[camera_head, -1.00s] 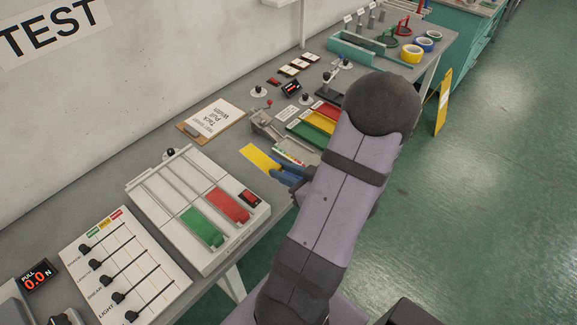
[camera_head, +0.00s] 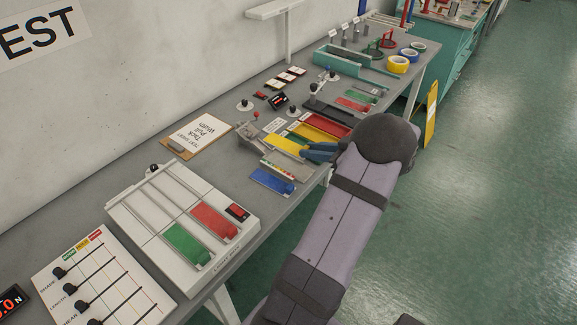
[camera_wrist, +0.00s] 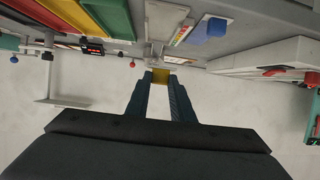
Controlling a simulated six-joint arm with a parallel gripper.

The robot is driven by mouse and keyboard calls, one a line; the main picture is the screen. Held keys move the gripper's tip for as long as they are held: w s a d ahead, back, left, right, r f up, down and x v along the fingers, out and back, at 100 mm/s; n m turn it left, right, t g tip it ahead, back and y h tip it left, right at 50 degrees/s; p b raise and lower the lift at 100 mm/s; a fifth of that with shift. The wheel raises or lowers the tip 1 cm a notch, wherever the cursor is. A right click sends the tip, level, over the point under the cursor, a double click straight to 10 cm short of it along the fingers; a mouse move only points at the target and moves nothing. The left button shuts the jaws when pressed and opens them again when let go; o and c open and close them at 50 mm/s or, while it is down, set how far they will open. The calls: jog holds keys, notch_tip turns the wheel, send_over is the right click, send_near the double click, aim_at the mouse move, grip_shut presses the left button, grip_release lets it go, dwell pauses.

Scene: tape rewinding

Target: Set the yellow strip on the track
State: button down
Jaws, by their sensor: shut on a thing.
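The white board with thin rails (camera_head: 150,214), which looks like the track, lies nearer on the bench. A red strip (camera_head: 214,221) and a green strip (camera_head: 187,243) lie on its right part. My gripper is well beyond this board. How high the strip is held is hard to tell.
A blue strip (camera_head: 272,181) lies on the bench between board and gripper. Red (camera_head: 328,117) and yellow (camera_head: 319,128) trays are close to my gripper. A small grey device (camera_head: 252,136) stands left of the strip. A clipboard (camera_head: 196,135) lies by the wall.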

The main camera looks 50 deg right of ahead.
aim_at(312, 179)
jog(key=shift+d+r, duration=0.15)
jog(key=shift+r, duration=0.75)
jog(key=shift+f+p, duration=0.9)
jog(key=shift+f, duration=4.15)
jog(key=shift+f, duration=0.1)
jog(key=c, duration=1.5)
grip_release()
jog(key=shift+c, duration=0.2)
